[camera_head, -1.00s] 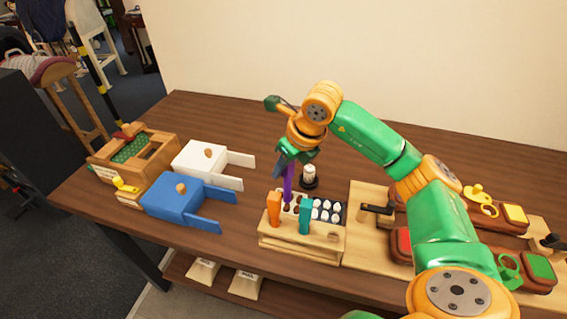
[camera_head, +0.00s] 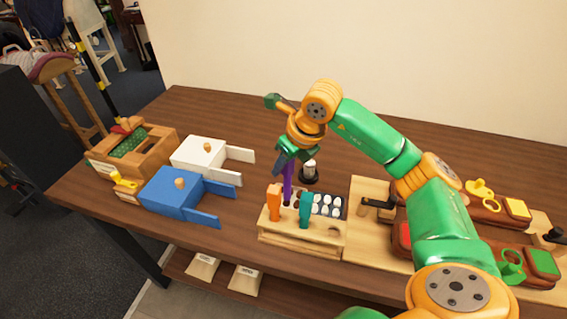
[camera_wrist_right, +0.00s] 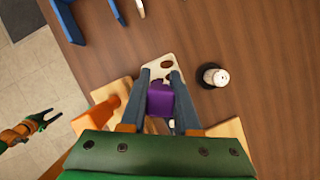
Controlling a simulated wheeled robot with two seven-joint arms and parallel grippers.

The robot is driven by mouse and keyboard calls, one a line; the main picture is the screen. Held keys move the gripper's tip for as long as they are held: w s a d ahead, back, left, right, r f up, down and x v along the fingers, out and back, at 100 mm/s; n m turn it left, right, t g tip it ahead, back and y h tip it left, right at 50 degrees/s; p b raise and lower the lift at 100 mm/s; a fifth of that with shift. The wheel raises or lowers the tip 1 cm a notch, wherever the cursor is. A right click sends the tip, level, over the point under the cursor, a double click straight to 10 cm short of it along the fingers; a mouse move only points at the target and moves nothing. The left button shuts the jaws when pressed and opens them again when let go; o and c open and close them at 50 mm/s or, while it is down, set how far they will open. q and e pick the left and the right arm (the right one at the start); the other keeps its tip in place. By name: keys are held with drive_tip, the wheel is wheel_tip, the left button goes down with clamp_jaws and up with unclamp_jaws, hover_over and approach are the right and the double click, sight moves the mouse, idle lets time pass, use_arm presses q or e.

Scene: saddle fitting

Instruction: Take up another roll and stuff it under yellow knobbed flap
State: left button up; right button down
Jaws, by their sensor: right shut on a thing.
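My right gripper (camera_head: 288,162) is shut on a purple upright piece (camera_head: 287,188) at the wooden rack (camera_head: 290,242). In the right wrist view the purple piece (camera_wrist_right: 160,99) sits between the two fingers. Whether it is clear of the rack, I cannot tell. Several white rolls (camera_head: 328,204) lie in the dark-bottomed tray behind the rack's front handles. A yellow knobbed piece (camera_head: 479,190) lies on a brown panel at the right, beside a yellow square (camera_head: 517,208). My left gripper (camera_wrist_right: 42,121) shows small at the left of the right wrist view, its fingers apart and empty.
Orange (camera_head: 274,203) and teal (camera_head: 306,210) handles stand in the rack's front. A white-topped black post (camera_head: 309,172) stands close behind. White (camera_head: 198,156) and blue (camera_head: 171,192) boxes are at the left. A black-headed tool (camera_head: 377,203) lies at the right. The table behind is clear.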

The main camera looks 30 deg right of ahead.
drive_tip(key=shift+s+f+b, duration=0.1)
drive_tip(key=shift+f+b, duration=0.8)
drive_tip(key=shift+f, duration=0.1)
idle(1.2)
wheel_tip(320, 180, up, 7)
drive_tip(key=p, duration=0.6)
drive_tip(key=shift+r, duration=0.1)
idle(0.4)
